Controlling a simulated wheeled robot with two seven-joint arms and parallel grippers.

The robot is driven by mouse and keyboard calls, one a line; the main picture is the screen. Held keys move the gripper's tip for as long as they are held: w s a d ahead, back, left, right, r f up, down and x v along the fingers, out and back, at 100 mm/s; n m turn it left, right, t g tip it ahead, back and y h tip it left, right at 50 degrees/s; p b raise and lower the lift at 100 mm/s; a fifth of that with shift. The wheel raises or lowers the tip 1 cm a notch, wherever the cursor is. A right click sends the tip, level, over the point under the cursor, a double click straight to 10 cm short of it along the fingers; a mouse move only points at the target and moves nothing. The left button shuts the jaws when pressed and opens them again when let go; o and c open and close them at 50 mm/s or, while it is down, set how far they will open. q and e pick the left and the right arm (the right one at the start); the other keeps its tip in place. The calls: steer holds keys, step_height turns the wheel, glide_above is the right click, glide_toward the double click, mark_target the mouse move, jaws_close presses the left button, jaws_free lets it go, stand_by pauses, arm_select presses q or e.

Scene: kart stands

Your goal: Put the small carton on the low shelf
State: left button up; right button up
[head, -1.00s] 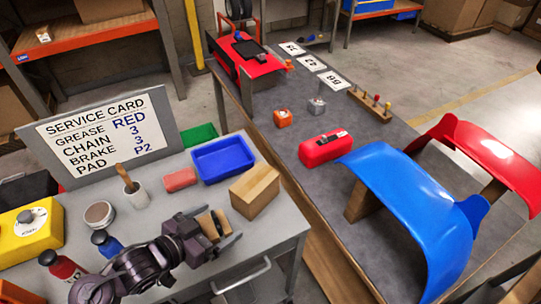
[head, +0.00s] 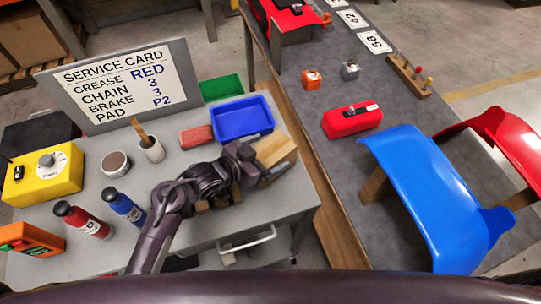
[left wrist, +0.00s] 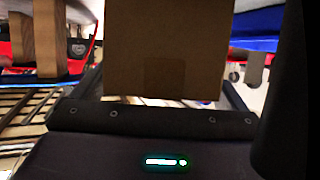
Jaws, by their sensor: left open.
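The small carton (head: 276,147) is a plain brown box at the right end of the grey workbench, beside the blue tray. My left gripper (head: 262,168) is open at the carton's near side, its fingers partly hiding it. In the left wrist view the carton (left wrist: 165,50) fills the space ahead, between the two open fingers. I cannot tell whether either finger touches it. My right gripper is not in view. I cannot make out the low shelf for certain in the current views.
The blue tray (head: 243,119), a red block (head: 196,136) and a cup with a brush (head: 151,149) stand close behind my left arm. A dark table (head: 336,97) with a red case (head: 352,120) lies right.

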arm_select(q)
steer(key=c, duration=1.3)
steer(key=shift+r, duration=0.1)
steer(key=shift+c, duration=0.4)
steer(key=shift+r, duration=0.1)
